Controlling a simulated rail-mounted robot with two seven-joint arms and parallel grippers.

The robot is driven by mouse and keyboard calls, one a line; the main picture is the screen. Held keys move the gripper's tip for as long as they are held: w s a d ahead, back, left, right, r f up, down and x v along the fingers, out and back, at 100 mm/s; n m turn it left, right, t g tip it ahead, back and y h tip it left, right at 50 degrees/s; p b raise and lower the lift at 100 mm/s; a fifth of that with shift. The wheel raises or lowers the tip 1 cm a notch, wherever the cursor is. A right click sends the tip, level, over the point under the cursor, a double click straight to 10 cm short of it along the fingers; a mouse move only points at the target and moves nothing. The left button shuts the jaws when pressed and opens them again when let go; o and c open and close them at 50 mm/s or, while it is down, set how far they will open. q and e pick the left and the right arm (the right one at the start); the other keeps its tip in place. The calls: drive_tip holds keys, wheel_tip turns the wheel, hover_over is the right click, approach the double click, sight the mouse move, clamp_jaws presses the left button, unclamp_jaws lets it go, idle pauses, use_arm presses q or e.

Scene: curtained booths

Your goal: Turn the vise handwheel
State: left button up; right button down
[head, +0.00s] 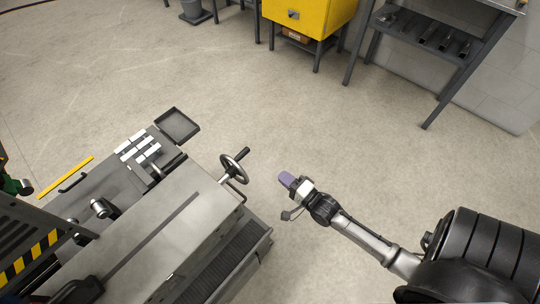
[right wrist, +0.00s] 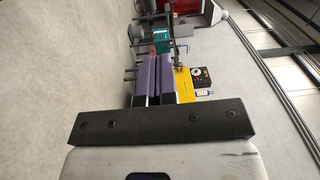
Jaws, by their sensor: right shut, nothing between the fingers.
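The vise handwheel (head: 233,167) is a metal wheel with spokes on the right side of the grey machine, with a dark handle sticking up from its rim. My right gripper (head: 286,178) is to the right of the handwheel, apart from it over open floor. Its purple fingers are closed together and hold nothing. The purple fingers also show side by side in the right wrist view (right wrist: 152,78). The handwheel cannot be made out in the right wrist view. My left gripper is not in view.
The grey machine bed (head: 165,235) fills the lower left, with a dark tray (head: 178,125) at its far corner. A yellow cabinet (head: 310,17) and a dark metal rack (head: 440,40) stand at the back. The floor between is clear.

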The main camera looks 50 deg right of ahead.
use_arm(q)
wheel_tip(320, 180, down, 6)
drive_tip(key=b, duration=0.6)
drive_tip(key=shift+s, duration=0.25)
use_arm(e)
approach(248, 152)
drive_tip(key=w, duration=0.7)
drive_tip(key=shift+w+g, duration=0.2)
drive_tip(key=shift+g, duration=0.1)
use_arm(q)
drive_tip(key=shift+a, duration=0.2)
use_arm(e)
drive_tip(key=shift+r+m, duration=0.1)
drive_tip(key=shift+m, duration=0.2)
drive_tip(key=g+p, duration=0.1)
drive_tip(key=p, duration=0.2)
drive_tip(key=g+p, duration=0.1)
drive_tip(key=p, duration=0.2)
drive_tip(key=shift+w+d+r, duration=0.1)
drive_tip(key=shift+w+r, duration=0.15)
drive_tip(key=shift+r, duration=0.05)
use_arm(q)
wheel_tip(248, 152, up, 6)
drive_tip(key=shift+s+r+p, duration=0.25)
drive_tip(key=shift+p, duration=0.1)
use_arm(e)
drive_tip(key=shift+w+f+g, duration=0.1)
drive_tip(key=shift+f+g, duration=0.2)
drive_tip(key=shift+f, duration=0.05)
